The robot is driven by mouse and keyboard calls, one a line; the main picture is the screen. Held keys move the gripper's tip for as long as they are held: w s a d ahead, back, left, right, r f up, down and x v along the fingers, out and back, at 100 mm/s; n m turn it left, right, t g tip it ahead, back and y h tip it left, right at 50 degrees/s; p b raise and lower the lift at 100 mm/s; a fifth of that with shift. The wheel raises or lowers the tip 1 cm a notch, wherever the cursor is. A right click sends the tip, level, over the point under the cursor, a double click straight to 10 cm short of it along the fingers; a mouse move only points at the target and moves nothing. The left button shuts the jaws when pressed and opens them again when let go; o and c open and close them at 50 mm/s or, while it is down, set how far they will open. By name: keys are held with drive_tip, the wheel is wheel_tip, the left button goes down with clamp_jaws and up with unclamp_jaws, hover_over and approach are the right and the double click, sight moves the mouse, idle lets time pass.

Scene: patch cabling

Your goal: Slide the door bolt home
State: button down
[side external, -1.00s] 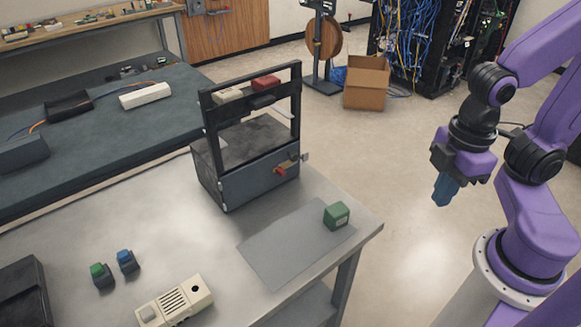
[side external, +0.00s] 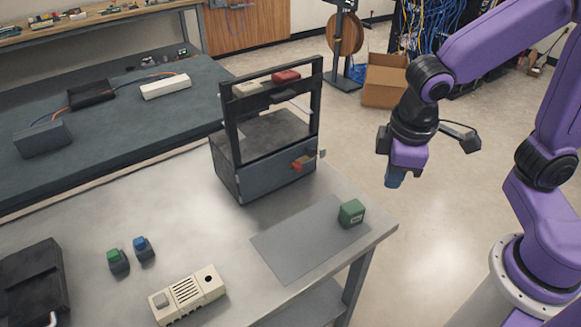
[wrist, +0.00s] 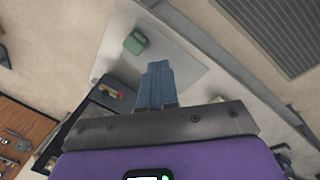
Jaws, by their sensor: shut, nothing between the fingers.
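The door bolt (side external: 303,162) has a red handle and sits on the right part of the dark front panel of a black-framed cabinet (side external: 255,180). A small metal piece shows at the panel's right edge, but I cannot tell how far the bolt extends. The bolt's red and yellowish parts also show in the wrist view (wrist: 112,91), left of my fingers. My gripper (side external: 393,181) has blue fingers, shut and empty, pointing down. It hangs in the air to the right of the cabinet, apart from the bolt. The fingers (wrist: 155,72) are together in the wrist view.
A green block (side external: 351,214) stands on a grey mat (side external: 295,245) at the table's right corner. A beige device (side external: 188,296), green and blue switches (side external: 128,255) and a black box (side external: 32,285) are at the front left. A cardboard box (side external: 384,82) is on the floor behind.

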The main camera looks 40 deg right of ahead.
sight(300, 165)
drive_tip(key=w+a+f+m+t+h, duration=0.1)
drive_tip(key=w+a+f+m, duration=0.2)
drive_tip(key=w, duration=0.5)
drive_tip(key=w+a+f+m+t+h, duration=0.1)
drive_tip(key=w+a+f+m+h, duration=0.1)
drive_tip(key=w, duration=0.7)
drive_tip(key=w+a+f+m+t+h, duration=0.1)
drive_tip(key=w+a+f+m, duration=0.4)
drive_tip(key=w, duration=0.4)
drive_tip(key=shift+a+f, duration=0.15)
drive_tip(key=shift+f, duration=0.45)
drive_tip(key=x, duration=1)
drive_tip(key=shift+w+d, duration=0.15)
drive_tip(key=shift+d, duration=0.15)
drive_tip(key=shift+d+r, duration=0.1)
drive_tip(key=shift+d, duration=1.75)
drive_tip(key=shift+d, duration=0.1)
drive_tip(key=shift+d, duration=1.45)
